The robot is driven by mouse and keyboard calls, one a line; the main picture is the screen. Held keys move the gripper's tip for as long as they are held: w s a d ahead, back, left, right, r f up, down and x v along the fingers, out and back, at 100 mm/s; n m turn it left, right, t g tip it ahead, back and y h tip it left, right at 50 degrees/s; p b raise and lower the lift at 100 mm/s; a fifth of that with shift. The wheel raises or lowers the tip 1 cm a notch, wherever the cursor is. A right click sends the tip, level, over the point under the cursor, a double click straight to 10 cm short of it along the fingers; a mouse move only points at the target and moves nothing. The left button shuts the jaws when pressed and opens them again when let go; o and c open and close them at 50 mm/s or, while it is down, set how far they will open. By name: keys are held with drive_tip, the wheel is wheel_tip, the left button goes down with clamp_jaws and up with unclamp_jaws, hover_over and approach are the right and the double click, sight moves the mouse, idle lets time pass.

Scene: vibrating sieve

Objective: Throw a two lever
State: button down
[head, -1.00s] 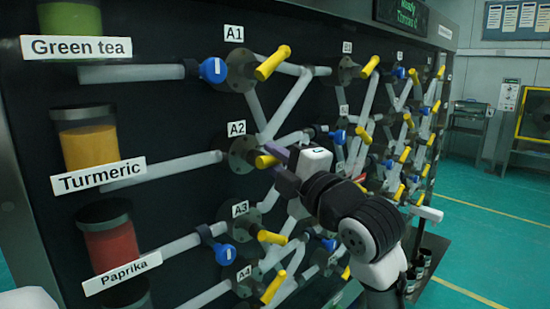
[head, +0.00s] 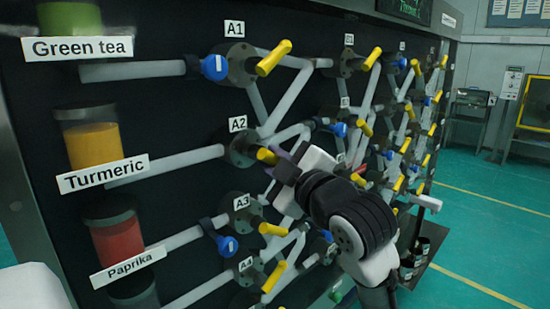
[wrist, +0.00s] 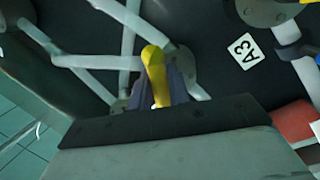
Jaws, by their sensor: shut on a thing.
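The A2 valve (head: 242,150) is a dark round flange on the panel with a yellow lever (head: 267,156) sticking out toward me. The A2 label (head: 238,124) is just above it. My gripper (head: 285,164) reaches in from the right at A2, and its purple-grey fingers are shut on the yellow lever. In the wrist view the yellow lever (wrist: 154,70) stands between the two fingers. The gripper hides part of the pipe junction right of A2.
A1 valve (head: 242,65) with a yellow lever (head: 273,58) sits above, A3 valve (head: 240,216) below. Jars of green tea (head: 70,20), turmeric (head: 92,143) and paprika (head: 116,240) stand left. More valves and pipes fill the panel rightward. Open green floor (head: 480,220) lies right.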

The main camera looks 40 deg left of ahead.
idle(0.3)
drive_tip(key=c, duration=1.4)
unclamp_jaws()
drive_tip(key=shift+o, duration=0.2)
drive_tip(key=b+v, duration=0.3)
drive_tip(key=v, duration=1)
drive_tip(key=shift+d, duration=0.4)
drive_tip(key=shift+s, duration=0.1)
